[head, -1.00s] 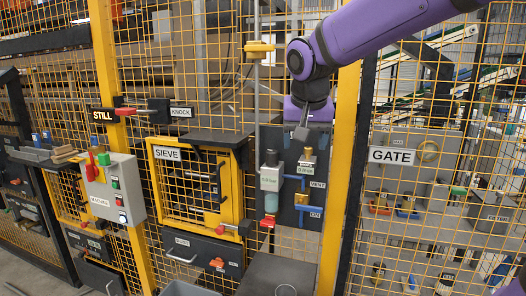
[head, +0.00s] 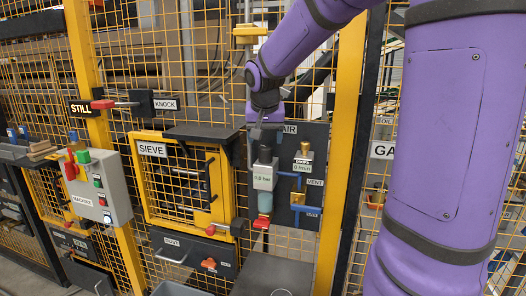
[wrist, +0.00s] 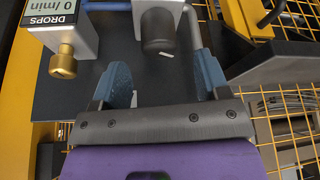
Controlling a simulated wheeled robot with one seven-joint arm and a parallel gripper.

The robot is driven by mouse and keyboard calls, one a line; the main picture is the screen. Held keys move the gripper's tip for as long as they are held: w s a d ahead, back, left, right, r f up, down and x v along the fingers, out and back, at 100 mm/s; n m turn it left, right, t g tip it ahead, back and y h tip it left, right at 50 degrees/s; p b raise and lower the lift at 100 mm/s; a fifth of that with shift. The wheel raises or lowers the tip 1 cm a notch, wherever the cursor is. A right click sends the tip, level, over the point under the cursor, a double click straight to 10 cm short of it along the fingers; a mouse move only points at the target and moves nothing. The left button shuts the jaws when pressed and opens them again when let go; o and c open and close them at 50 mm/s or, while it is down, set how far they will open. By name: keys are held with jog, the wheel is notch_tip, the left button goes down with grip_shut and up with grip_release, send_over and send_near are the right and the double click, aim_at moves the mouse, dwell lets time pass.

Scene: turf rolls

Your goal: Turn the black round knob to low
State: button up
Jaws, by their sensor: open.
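The black round knob (head: 265,153) tops a grey regulator (head: 265,177) on the dark AIR panel. A bar reading shows on the regulator, too small to read surely. In the wrist view the knob (wrist: 158,30) hangs from a light grey body, with a small pale mark beside it. My gripper (wrist: 161,62) is open, its two blue fingers apart, one to each side of the knob's line, tips just short of it. Nothing is between them. In the head view my gripper (head: 263,132) is just above the knob, its fingers hard to make out.
Blue pipes (head: 297,199) run on the panel. A dark shelf-like part (wrist: 270,58) juts out on the other side. A yellow post (head: 342,130) stands right of the panel.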

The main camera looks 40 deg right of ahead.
aim_at(265, 147)
jog(key=x, duration=0.5)
jog(key=shift+w+d+f, duration=0.1)
jog(key=shift+d+f, duration=0.05)
jog(key=shift+f, duration=0.2)
jog(key=c, duration=0.9)
